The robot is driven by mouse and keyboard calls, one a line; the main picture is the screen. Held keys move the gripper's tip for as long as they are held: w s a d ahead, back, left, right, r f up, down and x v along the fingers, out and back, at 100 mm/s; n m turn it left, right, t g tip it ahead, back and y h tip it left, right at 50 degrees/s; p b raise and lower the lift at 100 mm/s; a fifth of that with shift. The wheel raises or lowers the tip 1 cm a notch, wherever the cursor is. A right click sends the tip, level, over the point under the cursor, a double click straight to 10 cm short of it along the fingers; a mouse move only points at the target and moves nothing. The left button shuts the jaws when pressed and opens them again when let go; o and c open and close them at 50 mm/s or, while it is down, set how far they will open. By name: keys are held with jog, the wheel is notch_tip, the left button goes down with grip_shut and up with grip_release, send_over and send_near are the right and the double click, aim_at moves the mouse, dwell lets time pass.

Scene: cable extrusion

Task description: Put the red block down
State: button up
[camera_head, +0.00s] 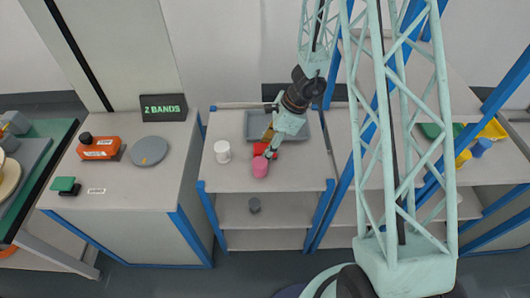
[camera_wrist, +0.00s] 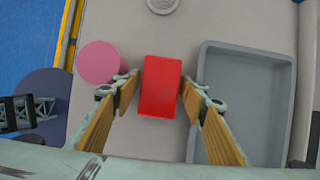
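The red block (camera_wrist: 160,87) lies between the two fingers of my gripper (camera_wrist: 160,92) in the wrist view. A narrow strip of pale surface shows between the block and each fingertip, so the fingers look open around it, not clamped. In the head view the red block (camera_head: 261,150) is partly hidden by my gripper (camera_head: 268,143), low over the middle shelf unit's top. The block seems to rest on that top or just above it; the exact height is hard to tell.
A pink cylinder (camera_head: 260,167) stands close in front of the block, near my left finger in the wrist view (camera_wrist: 98,62). A grey tray (camera_head: 292,127) lies behind. A white cylinder (camera_head: 222,151) is to the left, with bare top around it.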

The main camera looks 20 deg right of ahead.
dwell(0.6)
jog(key=c, duration=0.7)
jog(key=shift+r, duration=0.15)
jog(key=shift+r+p, duration=1.45)
jog(key=shift+r, duration=3.4)
